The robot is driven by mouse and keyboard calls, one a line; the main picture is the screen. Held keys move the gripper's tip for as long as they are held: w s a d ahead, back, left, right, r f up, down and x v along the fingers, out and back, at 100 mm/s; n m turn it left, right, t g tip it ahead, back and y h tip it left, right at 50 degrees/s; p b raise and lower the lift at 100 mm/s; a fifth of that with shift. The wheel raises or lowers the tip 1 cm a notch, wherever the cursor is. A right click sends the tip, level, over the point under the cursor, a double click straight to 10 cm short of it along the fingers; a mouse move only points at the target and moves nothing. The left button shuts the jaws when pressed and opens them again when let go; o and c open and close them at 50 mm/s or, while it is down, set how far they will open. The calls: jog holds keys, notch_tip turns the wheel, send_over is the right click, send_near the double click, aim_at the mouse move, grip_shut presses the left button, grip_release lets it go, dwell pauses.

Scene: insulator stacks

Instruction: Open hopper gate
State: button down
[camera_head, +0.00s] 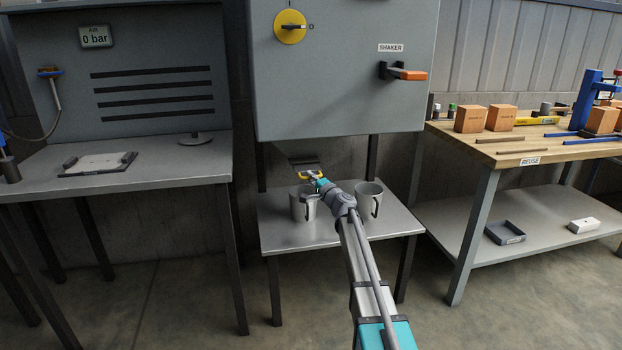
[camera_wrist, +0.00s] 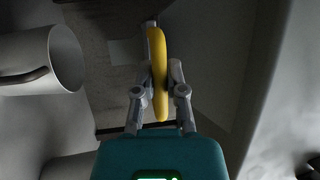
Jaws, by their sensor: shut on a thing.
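The grey hopper cabinet (camera_head: 345,85) stands above a low metal table. Under its bottom edge a dark plate (camera_head: 304,161), apparently the gate, shows with a yellow handle (camera_head: 301,174) at its near side. My gripper (camera_head: 317,181) reaches in from the front under the cabinet and is at the handle. In the wrist view my gripper (camera_wrist: 160,84) has its two fingers closed on either side of the yellow handle (camera_wrist: 158,48). I cannot tell how far the gate is open.
Two metal mugs, left (camera_head: 299,207) and right (camera_head: 368,192), stand on the low table (camera_head: 330,234) close to my arm.

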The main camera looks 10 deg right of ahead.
jog(key=s, duration=0.7)
jog(key=shift+s, duration=0.4)
jog(key=c, duration=0.7)
grip_release()
jog(key=shift+w, duration=0.15)
